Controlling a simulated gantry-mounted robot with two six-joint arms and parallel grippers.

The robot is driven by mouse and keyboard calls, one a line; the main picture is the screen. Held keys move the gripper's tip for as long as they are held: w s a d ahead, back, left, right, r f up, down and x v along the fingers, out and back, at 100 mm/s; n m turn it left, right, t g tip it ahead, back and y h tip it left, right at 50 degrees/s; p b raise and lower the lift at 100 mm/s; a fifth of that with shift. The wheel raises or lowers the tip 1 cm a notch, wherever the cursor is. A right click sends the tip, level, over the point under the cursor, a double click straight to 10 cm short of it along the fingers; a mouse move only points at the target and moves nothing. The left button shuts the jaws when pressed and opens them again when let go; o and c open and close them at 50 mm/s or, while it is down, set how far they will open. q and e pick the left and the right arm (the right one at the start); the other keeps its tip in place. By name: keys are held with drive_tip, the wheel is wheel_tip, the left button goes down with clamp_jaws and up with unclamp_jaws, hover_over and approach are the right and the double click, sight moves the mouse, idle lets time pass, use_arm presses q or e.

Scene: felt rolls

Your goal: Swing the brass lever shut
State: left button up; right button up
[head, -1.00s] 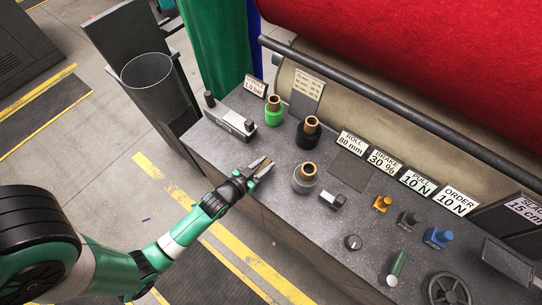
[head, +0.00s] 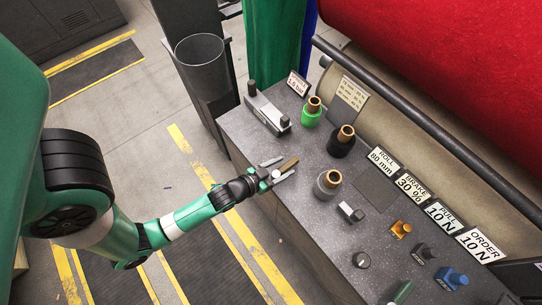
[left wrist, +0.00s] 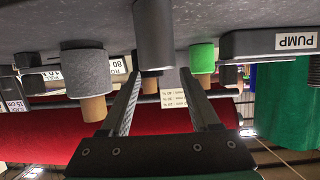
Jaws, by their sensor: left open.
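In the left wrist view, my open fingers (left wrist: 163,103) point toward a plain grey cylinder (left wrist: 153,36) on the counter. I cannot make out the lever itself there. My right gripper is not in view.
The pump unit (head: 268,115) is at the counter's far left end. Knobs, labels and a red felt roll (head: 450,70) lie to the right.

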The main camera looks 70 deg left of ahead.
use_arm(q)
drive_tip(key=v, duration=0.7)
